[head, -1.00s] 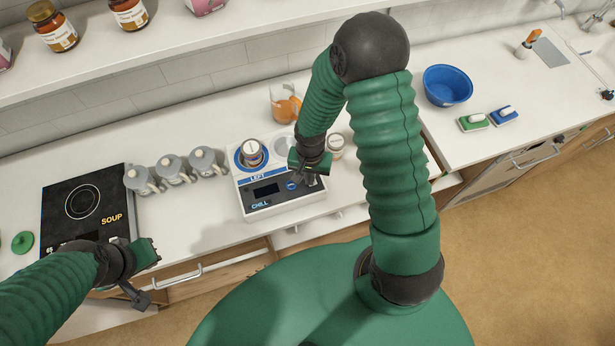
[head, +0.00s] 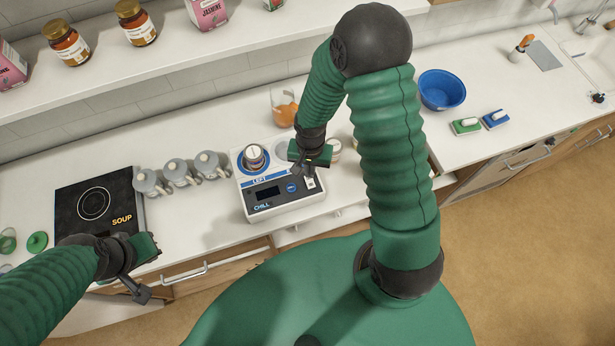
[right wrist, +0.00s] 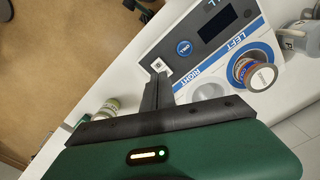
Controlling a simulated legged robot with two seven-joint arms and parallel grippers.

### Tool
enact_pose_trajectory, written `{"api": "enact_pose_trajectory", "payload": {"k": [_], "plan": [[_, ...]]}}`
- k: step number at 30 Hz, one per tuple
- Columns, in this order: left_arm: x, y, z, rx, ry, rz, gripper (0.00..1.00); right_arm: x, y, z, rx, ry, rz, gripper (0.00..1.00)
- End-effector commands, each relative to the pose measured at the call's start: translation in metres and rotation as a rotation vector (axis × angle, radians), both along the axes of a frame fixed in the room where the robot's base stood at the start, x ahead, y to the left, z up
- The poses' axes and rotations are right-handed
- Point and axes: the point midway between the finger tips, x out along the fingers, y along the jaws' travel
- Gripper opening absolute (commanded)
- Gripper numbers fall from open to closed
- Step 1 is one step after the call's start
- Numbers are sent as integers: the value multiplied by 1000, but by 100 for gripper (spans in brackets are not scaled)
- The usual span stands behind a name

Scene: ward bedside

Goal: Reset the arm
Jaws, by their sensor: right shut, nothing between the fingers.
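My right gripper (head: 308,172) is shut and empty above the right side of the white chill unit (head: 285,205). In the right wrist view its dark fingers (right wrist: 157,82) point at a small white switch (right wrist: 159,66) on the unit's panel; whether they touch it is unclear. The switch also shows in the head view (head: 310,184), just below the fingertips. A lidded jar (head: 254,157) stands in the unit's left well; the right well (right wrist: 208,92) is empty. My left gripper (head: 140,285) hangs at the lower left, in front of the counter; its jaw opening is unclear.
A black soup hob (head: 70,205) and several grey lidded cups (head: 178,172) stand left of the unit. An orange-filled clear container (head: 284,108) is behind it. A small jar (right wrist: 107,107) stands beside it. A blue bowl (head: 442,90) is at the right. A shelf (head: 180,65) overhangs the back.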

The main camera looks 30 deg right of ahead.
Motion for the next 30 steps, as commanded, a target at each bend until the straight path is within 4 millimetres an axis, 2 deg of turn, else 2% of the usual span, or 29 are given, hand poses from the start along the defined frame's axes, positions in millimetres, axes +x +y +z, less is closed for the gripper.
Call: {"api": "enact_pose_trajectory", "payload": {"k": [10,11,13,18,21,25,30], "plan": [[0,0,-7,0,0,-1,0,0,0,-4,-2,-4,10,0],[0,0,-13,0,0,-1,0,0,1,-6,-5,-8,23,0],[0,0,-39,0,-1,-1,0,0,3,-15,-16,-28,91,0],[-1,-1,-128,0,1,0,0,-13,20,-35,-59,-115,397,0],[-1,-1,-167,0,2,0,0,-27,32,-42,-75,-164,571,0],[-1,-1,-190,0,1,0,0,-40,42,-44,-85,-208,715,0],[0,-1,-186,0,0,0,0,-44,44,-36,-86,-217,760,0]]}}
